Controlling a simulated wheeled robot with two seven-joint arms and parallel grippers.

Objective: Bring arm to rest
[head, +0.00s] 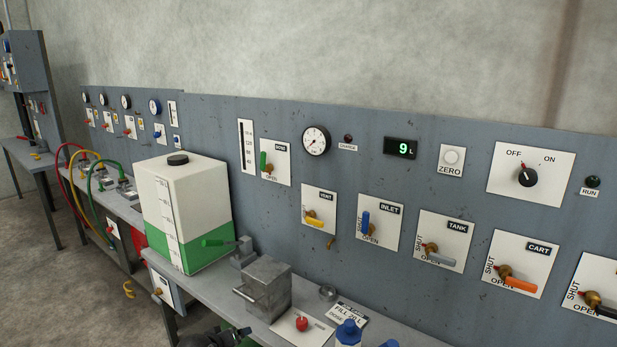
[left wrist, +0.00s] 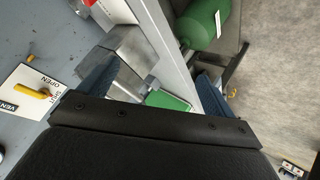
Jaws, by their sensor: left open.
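My left gripper shows in the left wrist view (left wrist: 155,82) as two dark blue fingers set wide apart, open, with nothing seen held between them. Below and between the fingers are the bench edge and floor-level items. In the head view, a dark part at the bottom edge (head: 215,338), in front of the bench, looks like the end of my left arm; its fingers cannot be made out there. My right gripper is in neither view. No flanged spool can be made out.
A grey bench (head: 205,293) runs below a valve panel (head: 270,200). On it stand a white-and-green tank (head: 185,195), a metal block with a handle (head: 267,280) and a red-knobbed plate (head: 302,327). A green cylinder (left wrist: 205,22) lies beyond the bench edge.

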